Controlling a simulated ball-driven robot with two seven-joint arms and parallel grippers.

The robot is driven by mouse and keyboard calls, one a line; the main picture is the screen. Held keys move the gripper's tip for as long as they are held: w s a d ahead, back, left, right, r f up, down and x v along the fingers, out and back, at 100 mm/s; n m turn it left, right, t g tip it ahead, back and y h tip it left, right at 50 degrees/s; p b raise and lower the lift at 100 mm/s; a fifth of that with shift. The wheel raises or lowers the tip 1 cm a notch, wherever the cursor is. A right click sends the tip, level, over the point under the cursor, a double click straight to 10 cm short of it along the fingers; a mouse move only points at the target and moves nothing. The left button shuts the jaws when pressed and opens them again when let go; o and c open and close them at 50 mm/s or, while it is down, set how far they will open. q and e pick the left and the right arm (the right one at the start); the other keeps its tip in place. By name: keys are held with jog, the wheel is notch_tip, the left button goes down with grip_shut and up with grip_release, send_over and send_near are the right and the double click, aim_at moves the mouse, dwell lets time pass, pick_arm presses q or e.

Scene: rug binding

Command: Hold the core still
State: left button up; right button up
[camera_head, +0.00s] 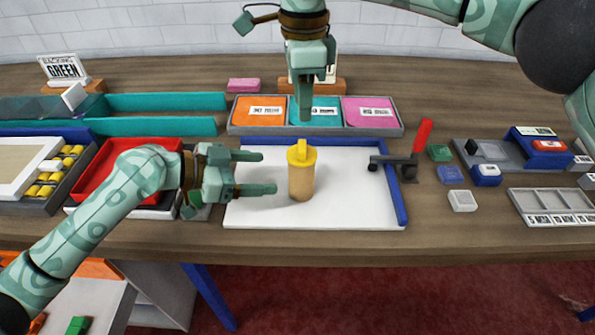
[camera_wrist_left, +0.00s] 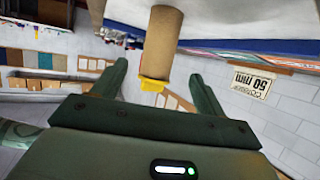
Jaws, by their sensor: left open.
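The core (camera_head: 300,183) is a tan cylinder with a yellow cap (camera_head: 301,153) on top. It stands upright on the white board (camera_head: 350,205). My left gripper (camera_head: 269,172) is open, its two fingers pointing right toward the core, with the tips just short of it. In the left wrist view the core (camera_wrist_left: 165,45) shows ahead, between the lines of the two fingers (camera_wrist_left: 158,72), with nothing gripped. My right gripper (camera_head: 305,112) points down behind the core, over the teal compartment of the tray. Its fingers overlap edge-on, so I cannot tell their opening.
A grey tray (camera_head: 232,128) with orange, teal and pink compartments lies behind the board. A toggle clamp with a red handle (camera_head: 421,135) stands at the board's right edge. A red tray (camera_head: 92,178) lies left, partly behind my left arm. Small coloured blocks lie right.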

aim_at(290, 173)
pick_arm(q)
jog(key=x, duration=1)
jog(key=shift+w+d+f, duration=0.1)
